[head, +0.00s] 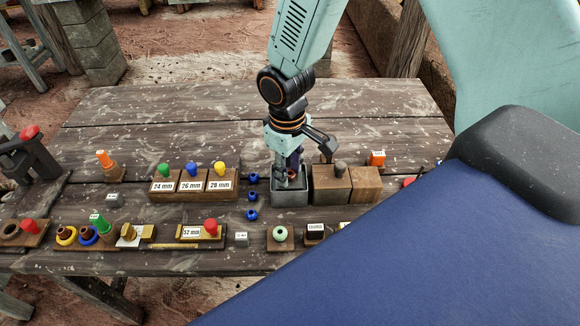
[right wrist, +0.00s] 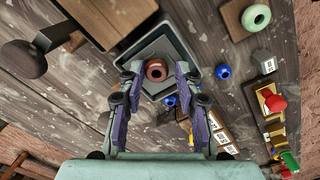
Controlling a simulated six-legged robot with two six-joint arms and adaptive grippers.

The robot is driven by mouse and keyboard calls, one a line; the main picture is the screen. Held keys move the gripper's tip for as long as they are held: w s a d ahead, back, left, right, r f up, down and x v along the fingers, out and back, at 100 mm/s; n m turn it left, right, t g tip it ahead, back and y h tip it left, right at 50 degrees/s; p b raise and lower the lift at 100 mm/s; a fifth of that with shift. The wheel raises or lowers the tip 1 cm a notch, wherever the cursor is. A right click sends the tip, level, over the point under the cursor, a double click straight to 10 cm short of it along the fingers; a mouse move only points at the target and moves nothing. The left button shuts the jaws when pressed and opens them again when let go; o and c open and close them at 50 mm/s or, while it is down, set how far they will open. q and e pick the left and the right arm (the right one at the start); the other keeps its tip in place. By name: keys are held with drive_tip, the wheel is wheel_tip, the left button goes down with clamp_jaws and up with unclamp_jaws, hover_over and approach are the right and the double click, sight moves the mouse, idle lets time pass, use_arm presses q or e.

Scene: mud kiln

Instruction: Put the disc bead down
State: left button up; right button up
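The disc bead (right wrist: 156,70) is a reddish-brown ring-shaped bead with a dark hole, seen in the right wrist view. It lies inside a square grey tray (right wrist: 127,71), hole facing up. The tray also shows in the head view (head: 290,199), near the middle of the table. My right gripper (right wrist: 157,75) is right over the tray, its fingers spread on either side of the bead with a visible gap on each side. In the head view the gripper (head: 291,180) reaches down into the tray and hides most of its inside. My left gripper is not in view.
Wooden blocks (head: 348,185) stand just right of the tray. Several small blue beads (head: 252,196) lie just left of it, by the labelled peg block (head: 193,185). A pale green bead (head: 280,233) sits on a stand in front. The table's back is clear.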

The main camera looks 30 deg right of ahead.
sight(289, 176)
drive_tip(key=shift+o, duration=0.8)
drive_tip(key=shift+a, duration=0.1)
drive_tip(key=shift+w+d+f, duration=0.1)
drive_tip(key=shift+d, duration=0.15)
drive_tip(key=r+p, duration=0.1)
drive_tip(key=r, duration=0.7)
drive_tip(key=r+p, duration=0.1)
drive_tip(key=r, duration=0.3)
drive_tip(key=shift+a+r+p, duration=0.15)
drive_tip(key=shift+a+p, duration=0.15)
drive_tip(key=shift+p, duration=0.05)
